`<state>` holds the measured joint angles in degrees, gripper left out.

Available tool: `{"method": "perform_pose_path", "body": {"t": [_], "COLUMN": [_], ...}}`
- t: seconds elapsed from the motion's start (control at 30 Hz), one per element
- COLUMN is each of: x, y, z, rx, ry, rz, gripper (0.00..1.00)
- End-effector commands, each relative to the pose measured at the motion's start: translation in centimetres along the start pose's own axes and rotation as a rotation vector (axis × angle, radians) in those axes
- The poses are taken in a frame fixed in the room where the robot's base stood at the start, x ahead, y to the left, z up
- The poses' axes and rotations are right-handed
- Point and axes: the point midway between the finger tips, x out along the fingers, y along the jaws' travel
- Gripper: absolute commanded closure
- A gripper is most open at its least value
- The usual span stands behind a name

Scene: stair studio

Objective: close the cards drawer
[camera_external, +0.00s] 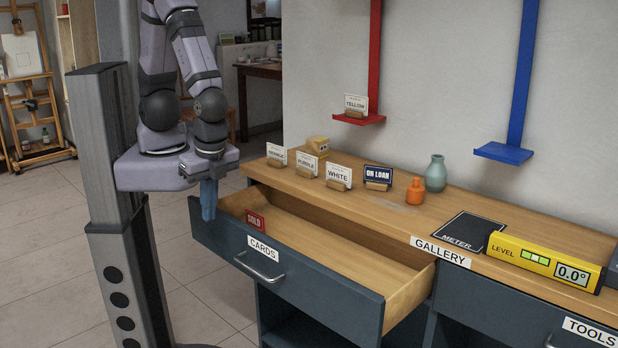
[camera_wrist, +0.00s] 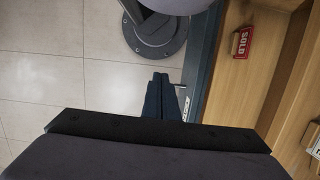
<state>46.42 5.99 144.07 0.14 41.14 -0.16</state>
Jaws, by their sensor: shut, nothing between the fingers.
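The cards drawer (camera_external: 310,287) is pulled well out from the counter, with a dark front, a CARDS label and a metal bar handle (camera_external: 259,268). Inside it, a red SOLD card (camera_external: 255,221) stands near the left end; it also shows in the wrist view (camera_wrist: 240,42). My gripper (camera_external: 208,213) points down at the left end of the drawer front, on its outer side. In the wrist view my gripper's fingers (camera_wrist: 161,92) are together, empty, just left of the drawer front's edge (camera_wrist: 203,70). Whether they touch the front I cannot tell.
On the counter (camera_external: 400,215) stand several card signs, a wooden block (camera_external: 318,145), an orange vase (camera_external: 416,191), a teal vase (camera_external: 436,173), a black METER plate (camera_external: 460,231) and a yellow level (camera_external: 545,261). The closed TOOLS drawer (camera_external: 500,318) is at right. Floor in front is clear.

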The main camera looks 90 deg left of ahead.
Motion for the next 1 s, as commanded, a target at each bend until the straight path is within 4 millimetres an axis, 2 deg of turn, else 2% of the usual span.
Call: {"method": "perform_pose_path", "body": {"t": [0.03, 0.3, 0.53, 0.63, 0.77, 0.9, 1.0], "x": [1.4, 5.5, 7.6, 8.1, 6.6, 3.2, 1.6], "y": [1.5, 8.0, 11.6, 12.8, 12.8, 12.2, 10.9], "z": [-0.4, -1.7, -2.6, -3.7, -6.4, -9.6, -10.2], "rx": [0.085, 0.484, 0.767, 0.908, 1.045, 1.195, 1.288], "ry": [-0.018, -0.077, -0.121, -0.143, -0.172, -0.200, -0.272], "rz": [-0.021, -0.155, -0.280, -0.353, -0.449, -0.567, -0.638], "gripper": [1.00, 1.00, 1.00, 1.00, 1.00, 1.00, 1.00]}}
